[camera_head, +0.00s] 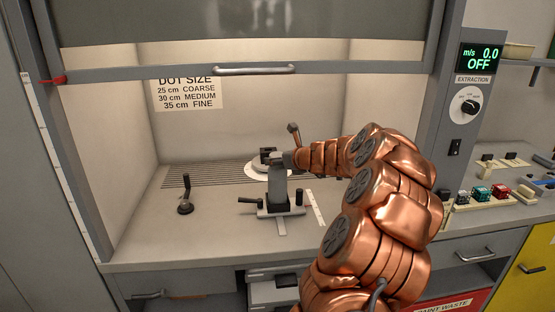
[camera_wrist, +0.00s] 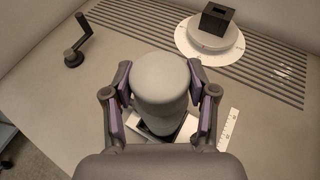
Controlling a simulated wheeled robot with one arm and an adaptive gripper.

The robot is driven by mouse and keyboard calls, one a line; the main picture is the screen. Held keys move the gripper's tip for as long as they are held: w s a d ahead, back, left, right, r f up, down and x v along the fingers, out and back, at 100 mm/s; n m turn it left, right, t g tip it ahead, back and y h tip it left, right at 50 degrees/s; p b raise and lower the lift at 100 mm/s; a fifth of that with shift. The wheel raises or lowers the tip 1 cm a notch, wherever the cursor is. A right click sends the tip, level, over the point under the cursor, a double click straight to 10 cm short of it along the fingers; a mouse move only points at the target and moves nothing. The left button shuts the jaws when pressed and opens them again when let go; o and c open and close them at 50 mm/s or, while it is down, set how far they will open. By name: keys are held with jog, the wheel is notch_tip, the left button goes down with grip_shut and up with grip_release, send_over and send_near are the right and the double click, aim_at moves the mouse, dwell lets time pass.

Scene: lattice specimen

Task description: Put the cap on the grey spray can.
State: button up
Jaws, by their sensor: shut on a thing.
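My gripper (camera_head: 279,159) is inside the hood, above the grey spray can (camera_head: 278,190), which stands upright in a clamp-like holder (camera_head: 281,213) on the bench. In the wrist view my gripper (camera_wrist: 160,85) is shut on a smooth grey round-topped piece, which looks like the cap (camera_wrist: 161,68), with one purple-padded finger on each side. The piece sits in line over the can. The can's top is hidden, and I cannot tell whether the cap is seated on it.
A turntable with a white scale disc (camera_wrist: 189,46) and a black block (camera_wrist: 215,19) stands behind. A black-handled crank (camera_head: 185,196) is at left. A white ruler strip (camera_head: 316,207) lies right of the holder. The sash (camera_head: 250,70) is raised. Coloured items (camera_head: 481,193) stand outside, right.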

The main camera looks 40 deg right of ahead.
jog(key=shift+f, duration=0.2)
jog(key=o, duration=1.2)
jog(key=shift+c, duration=0.2)
jog(key=shift+o, duration=1.2)
jog(key=shift+s+r, duration=0.1)
jog(key=shift+r, duration=0.05)
jog(key=p+v, duration=0.2)
jog(key=v, duration=0.2)
jog(key=shift+s+r, duration=0.15)
jog(key=shift+s, duration=0.2)
